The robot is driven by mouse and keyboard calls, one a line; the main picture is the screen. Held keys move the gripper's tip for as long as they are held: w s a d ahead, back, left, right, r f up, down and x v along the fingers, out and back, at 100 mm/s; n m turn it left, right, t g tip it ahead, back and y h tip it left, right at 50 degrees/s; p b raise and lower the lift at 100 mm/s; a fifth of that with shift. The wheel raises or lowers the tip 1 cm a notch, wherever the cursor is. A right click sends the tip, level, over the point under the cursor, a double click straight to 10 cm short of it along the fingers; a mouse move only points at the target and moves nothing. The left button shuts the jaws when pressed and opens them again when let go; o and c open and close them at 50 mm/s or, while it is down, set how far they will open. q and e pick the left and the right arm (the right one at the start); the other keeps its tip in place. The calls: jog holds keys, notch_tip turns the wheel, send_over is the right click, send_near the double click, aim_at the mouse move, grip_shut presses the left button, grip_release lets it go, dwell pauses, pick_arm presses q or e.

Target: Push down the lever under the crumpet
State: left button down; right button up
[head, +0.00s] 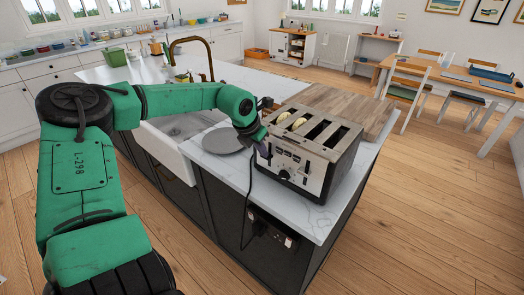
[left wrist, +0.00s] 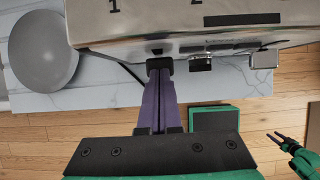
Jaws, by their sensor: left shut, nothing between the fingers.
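The silver toaster (head: 316,177) stands on the island's corner. Pale crumpets (head: 284,118) show in its slots at the left end; the other slots look empty. My left gripper (head: 262,147) is shut and empty at the left of the toaster's front. In the left wrist view its purple fingers (left wrist: 160,72) reach the toaster's front edge, their tips at a black piece that may be the lever. Whether they touch is unclear. Two more lever-like tabs (left wrist: 201,63) show to the right. My right gripper (left wrist: 281,137) appears small at the lower right, fingers apart, away from the toaster.
A grey plate (head: 222,141) lies left of the toaster on the white marble worktop (head: 240,172). The sink (head: 180,130) and a brass tap (head: 200,42) are behind my left arm. A black cord hangs to a socket (head: 272,228) on the island's side.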

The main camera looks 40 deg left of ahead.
pick_arm(q)
jog(key=s+p, duration=0.1)
jog(key=s+f+p, duration=0.1)
jog(key=s+p, duration=0.2)
jog(key=shift+f, duration=0.35)
dwell(0.7)
dwell(0.3)
